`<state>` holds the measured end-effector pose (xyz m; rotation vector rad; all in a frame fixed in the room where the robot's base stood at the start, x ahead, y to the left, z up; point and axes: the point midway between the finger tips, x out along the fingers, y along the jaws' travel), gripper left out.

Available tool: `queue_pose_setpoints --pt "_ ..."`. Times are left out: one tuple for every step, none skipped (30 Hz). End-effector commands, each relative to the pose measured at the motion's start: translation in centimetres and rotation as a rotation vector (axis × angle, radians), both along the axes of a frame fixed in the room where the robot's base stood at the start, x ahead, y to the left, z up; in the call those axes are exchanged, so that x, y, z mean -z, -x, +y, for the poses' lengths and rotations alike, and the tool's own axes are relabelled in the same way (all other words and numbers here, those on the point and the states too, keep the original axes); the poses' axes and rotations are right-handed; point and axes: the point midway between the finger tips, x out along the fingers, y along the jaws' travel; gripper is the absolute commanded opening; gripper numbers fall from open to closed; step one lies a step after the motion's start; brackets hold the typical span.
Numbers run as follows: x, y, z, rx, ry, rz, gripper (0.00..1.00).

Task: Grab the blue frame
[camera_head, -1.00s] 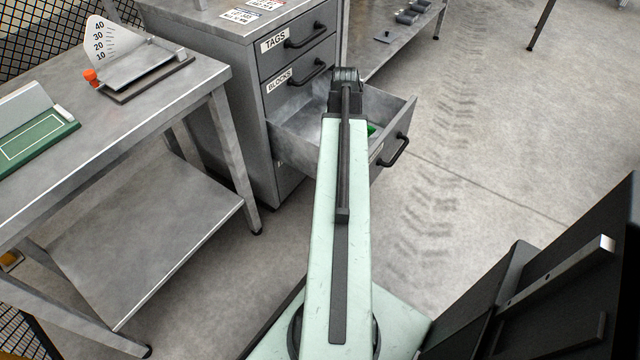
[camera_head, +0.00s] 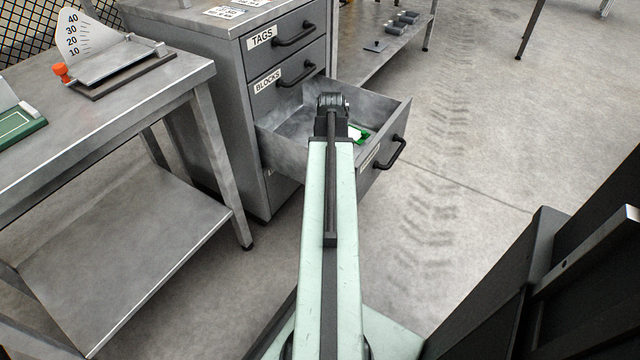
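I see no blue frame in this view. My pale green arm reaches forward to the open lower drawer (camera_head: 285,143) of the grey cabinet. A green and white item (camera_head: 358,134) lies in the drawer, just right of the wrist and partly hidden by the arm. The rest of the drawer's contents behind the arm cannot be seen.
The grey cabinet (camera_head: 215,110) has shut drawers labelled TAGS and BLOCKS.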

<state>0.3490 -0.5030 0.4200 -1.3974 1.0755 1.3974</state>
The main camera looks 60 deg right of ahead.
Motion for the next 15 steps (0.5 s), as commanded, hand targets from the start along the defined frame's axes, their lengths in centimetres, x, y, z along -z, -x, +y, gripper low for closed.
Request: queue_pose_setpoints --pt "1.28 0.02 -0.04 0.000 0.000 0.000 0.45" --pt "1.34 0.02 -0.05 0.000 0.000 0.000 0.45" --pt "1.26 0.02 -0.05 0.000 0.000 0.000 0.45" --pt "1.15 0.03 -0.05 0.001 0.000 0.000 0.45" --pt "1.03 0.03 -0.05 0.001 0.000 0.000 0.45" --pt "0.95 0.04 -0.05 0.001 0.000 0.000 0.45" --pt "0.94 0.04 -0.06 0.001 0.000 0.000 0.45" --pt "0.93 0.04 -0.06 0.001 0.000 0.000 0.45" --pt "0.92 0.05 -0.06 0.001 0.000 0.000 0.36" --pt "0.92 0.05 -0.06 0.001 0.000 0.000 0.28" --pt "0.92 0.05 -0.06 0.001 0.000 0.000 0.20" --pt "0.92 0.05 -0.08 0.001 0.000 0.000 0.09" --pt "0.92 0.05 -0.08 0.001 0.000 0.000 0.00" --pt "0.92 0.06 -0.08 0.001 0.000 0.000 0.00" --pt "0.92 0.06 -0.08 0.001 0.000 0.000 0.00"
